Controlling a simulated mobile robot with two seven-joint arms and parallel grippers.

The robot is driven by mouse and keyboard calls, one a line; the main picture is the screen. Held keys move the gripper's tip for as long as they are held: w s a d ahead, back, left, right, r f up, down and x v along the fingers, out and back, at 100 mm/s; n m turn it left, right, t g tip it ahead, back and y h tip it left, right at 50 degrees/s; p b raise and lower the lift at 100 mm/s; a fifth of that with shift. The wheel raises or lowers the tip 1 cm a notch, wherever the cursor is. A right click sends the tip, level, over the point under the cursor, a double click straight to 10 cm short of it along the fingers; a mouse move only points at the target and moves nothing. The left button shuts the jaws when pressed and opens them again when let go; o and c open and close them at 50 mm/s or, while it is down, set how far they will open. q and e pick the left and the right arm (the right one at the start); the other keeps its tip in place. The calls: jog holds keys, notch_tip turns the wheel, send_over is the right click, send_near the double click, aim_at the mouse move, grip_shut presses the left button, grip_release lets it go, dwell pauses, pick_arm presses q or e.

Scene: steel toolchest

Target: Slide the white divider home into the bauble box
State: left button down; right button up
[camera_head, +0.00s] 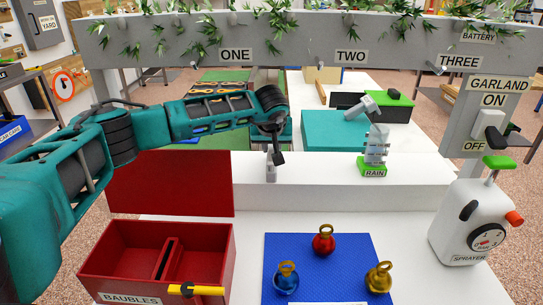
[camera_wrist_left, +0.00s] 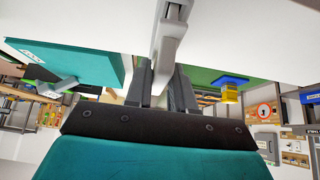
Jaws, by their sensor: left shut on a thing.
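The bauble box (camera_head: 120,284) is red, labelled BAUBLES, at the front left of the head view. Its red lid (camera_head: 170,183) stands up behind it. A red partition (camera_head: 168,258) runs front to back inside the box. I cannot make out a white divider in the box. My left gripper (camera_head: 275,150) is well behind and right of the box. It is shut on a light grey upright piece (camera_head: 271,172) at the white ledge; this piece fills the jaws in the wrist view (camera_wrist_left: 172,35). I cannot tell whether it is the divider. My right gripper is out of view.
A yellow-and-black piece (camera_head: 195,290) is at the box's front right. A blue mat (camera_head: 340,265) holds red, blue and gold baubles. A white sprayer (camera_head: 472,220) stands at the right. The RAIN stand (camera_head: 375,150) is on the white ledge (camera_head: 320,180). A grey beam (camera_head: 290,40) spans overhead.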

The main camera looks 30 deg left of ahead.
pick_arm(q)
jog(key=shift+r+p, duration=1.25)
jog(key=shift+r, duration=0.6)
jog(key=shift+d+f, duration=0.1)
